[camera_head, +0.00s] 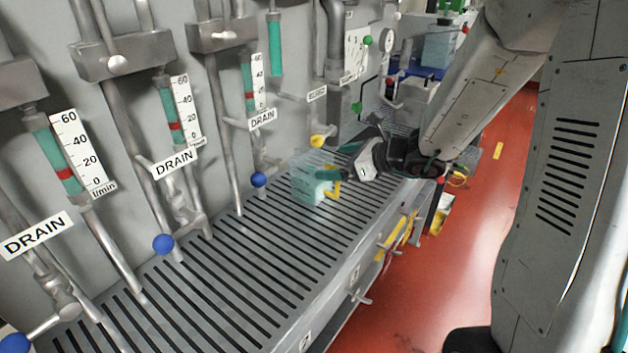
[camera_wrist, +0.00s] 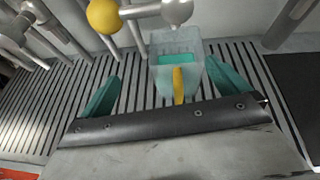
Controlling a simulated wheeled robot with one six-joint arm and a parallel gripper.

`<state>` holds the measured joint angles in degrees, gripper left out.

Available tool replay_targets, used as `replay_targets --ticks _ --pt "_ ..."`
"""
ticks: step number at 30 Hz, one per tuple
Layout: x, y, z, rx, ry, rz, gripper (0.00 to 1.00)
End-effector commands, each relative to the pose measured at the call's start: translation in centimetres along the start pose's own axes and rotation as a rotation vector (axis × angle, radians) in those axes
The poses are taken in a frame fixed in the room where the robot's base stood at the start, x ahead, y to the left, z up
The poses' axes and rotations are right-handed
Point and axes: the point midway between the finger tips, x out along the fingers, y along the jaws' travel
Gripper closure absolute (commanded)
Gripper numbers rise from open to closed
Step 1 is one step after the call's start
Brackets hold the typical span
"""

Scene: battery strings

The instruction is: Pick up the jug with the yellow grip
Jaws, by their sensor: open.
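The jug (camera_head: 311,178) is a translucent pale teal container standing on the slatted bench. Its yellow grip (camera_head: 334,188) is on the side facing my gripper. In the wrist view the jug (camera_wrist: 176,50) is straight ahead, and its yellow grip (camera_wrist: 178,86) lies between my two teal fingers. My gripper (camera_head: 326,174) is open, reaching in from the right. In the wrist view my gripper (camera_wrist: 165,84) has its fingers well apart, with the right finger close to the jug's side. I cannot tell whether it touches.
The slatted bench (camera_head: 215,275) is clear in front and to the left. A yellow valve ball (camera_head: 317,141) and pipes stand behind the jug; the ball (camera_wrist: 103,15) is at upper left in the wrist view. Blue valve balls (camera_head: 259,180) line the wall. Red floor (camera_head: 420,290) lies right.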

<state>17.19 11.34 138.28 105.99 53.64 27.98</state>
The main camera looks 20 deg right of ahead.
Motion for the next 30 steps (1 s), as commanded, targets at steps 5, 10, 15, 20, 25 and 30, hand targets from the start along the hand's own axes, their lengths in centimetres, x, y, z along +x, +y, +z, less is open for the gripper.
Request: replay_targets --ticks 5,10,15,20,25,30 --pt "0.8 -1.6 0.1 0.1 -0.014 -0.066 0.0" --pt "2.7 -1.8 0.0 0.104 -0.014 -0.067 0.0" --pt "4.9 -2.2 -0.4 0.102 -0.014 -0.066 0.0" --pt "7.1 -2.5 -0.5 0.1 -0.015 -0.066 0.0" --pt "7.9 -2.5 -0.4 0.099 -0.016 -0.068 0.0" --pt "7.8 -2.5 -0.4 0.099 -0.016 -0.068 0.03"
